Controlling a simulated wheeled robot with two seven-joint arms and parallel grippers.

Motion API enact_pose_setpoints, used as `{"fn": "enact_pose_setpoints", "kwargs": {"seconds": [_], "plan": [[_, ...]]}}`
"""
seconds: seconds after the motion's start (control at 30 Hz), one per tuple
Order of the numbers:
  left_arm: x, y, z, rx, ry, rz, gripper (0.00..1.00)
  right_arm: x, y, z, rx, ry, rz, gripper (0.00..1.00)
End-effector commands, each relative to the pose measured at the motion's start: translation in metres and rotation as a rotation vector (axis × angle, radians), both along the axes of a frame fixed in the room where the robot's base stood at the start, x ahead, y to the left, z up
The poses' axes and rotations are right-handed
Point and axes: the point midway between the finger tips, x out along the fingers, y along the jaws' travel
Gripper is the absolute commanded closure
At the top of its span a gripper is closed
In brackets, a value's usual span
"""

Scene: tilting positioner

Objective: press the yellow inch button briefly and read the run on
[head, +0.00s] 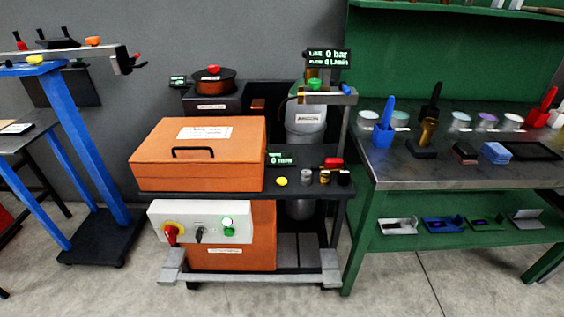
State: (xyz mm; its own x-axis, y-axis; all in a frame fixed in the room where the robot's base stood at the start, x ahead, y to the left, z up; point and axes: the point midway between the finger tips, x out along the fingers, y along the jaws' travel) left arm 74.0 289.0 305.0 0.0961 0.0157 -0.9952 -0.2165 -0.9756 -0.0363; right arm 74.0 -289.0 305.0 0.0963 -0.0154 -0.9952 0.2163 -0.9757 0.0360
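A small yellow round button (281,181) sits on the dark top of the welding cart, just right of the orange box. A small display (281,159) behind it reads 0 mm in green. Nothing touches or covers the button. Neither of my grippers shows in the head view.
The orange lidded box (200,153) stands left of the button. Small knobs or caps and a red item (334,163) are to its right. A white switch panel (200,222) is below. A grey gas cylinder (305,120) stands behind. A green workbench (445,178) is at right, a blue stand (85,150) at left.

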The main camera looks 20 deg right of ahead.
Motion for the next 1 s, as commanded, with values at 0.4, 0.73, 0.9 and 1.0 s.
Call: {"fn": "enact_pose_setpoints", "kwargs": {"seconds": [0.4, 0.73, 0.9, 1.0], "plan": [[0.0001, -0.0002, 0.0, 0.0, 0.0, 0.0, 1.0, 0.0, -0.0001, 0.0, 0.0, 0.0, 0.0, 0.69], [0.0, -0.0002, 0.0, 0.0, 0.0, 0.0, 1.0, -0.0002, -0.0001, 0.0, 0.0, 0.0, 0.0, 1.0], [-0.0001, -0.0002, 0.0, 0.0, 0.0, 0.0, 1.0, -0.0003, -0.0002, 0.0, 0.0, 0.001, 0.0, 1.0], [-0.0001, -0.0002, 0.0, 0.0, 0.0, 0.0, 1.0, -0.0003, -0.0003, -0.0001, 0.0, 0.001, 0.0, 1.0]]}}
